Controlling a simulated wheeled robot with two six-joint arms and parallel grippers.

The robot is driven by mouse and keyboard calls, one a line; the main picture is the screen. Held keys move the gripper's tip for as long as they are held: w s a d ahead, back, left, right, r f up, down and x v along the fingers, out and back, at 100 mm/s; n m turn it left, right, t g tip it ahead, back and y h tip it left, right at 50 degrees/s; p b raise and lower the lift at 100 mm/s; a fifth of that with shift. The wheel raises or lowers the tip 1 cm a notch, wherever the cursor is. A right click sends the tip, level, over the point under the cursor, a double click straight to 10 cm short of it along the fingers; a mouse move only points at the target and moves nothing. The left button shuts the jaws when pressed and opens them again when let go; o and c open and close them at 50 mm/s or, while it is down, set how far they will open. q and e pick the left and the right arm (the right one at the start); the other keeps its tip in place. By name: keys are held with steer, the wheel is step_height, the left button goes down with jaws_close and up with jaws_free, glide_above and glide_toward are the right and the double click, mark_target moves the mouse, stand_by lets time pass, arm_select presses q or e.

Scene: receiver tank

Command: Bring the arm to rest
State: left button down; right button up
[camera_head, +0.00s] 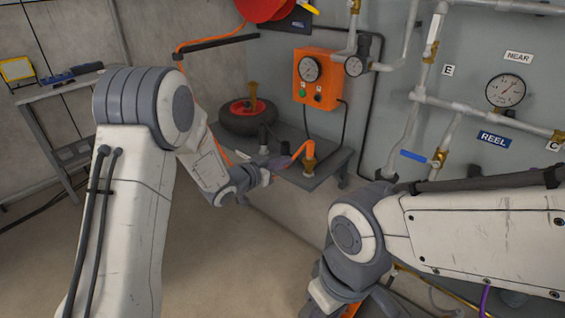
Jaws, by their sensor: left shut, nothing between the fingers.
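My left arm reaches up from the lower left and bends over, with its forearm pointing toward the shelf. My left gripper (280,163) is small in the picture, at the near side of the shelf. It is shut and empty. It is close to the orange-handled brass fitting (309,158), but I cannot tell whether they touch. My right arm comes in from the right and bends downward near the bottom middle.
A grey shelf (318,172) holds a black wheel with a red hub (248,115). Above it is an orange gauge box (316,78). Pipes, a blue-handled valve (414,156) and a dial gauge (505,91) line the right wall. A grey cart (45,96) stands left. The floor between is bare.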

arm_select(q)
steer(key=s+d+r+n+g+y+p, duration=0.1)
steer(key=s+d+r+g+y+p, duration=0.15)
steer(key=s, duration=0.45)
steer(key=s+d+r+g+y+p, duration=0.1)
steer(key=s+r+g+y+p, duration=0.1)
steer(key=s+r+y, duration=0.3)
steer(key=s+a+r+g+p, duration=0.1)
steer(key=s+g, duration=0.3)
steer(key=s, duration=1)
steer(key=s+a+m+g+p, duration=0.1)
steer(key=s+a+g+p, duration=0.1)
steer(key=s, duration=1.3)
steer(key=shift+s+a+r+g+p, duration=0.2)
steer(key=shift+a+r+g+p, duration=0.25)
steer(key=shift+g, duration=0.5)
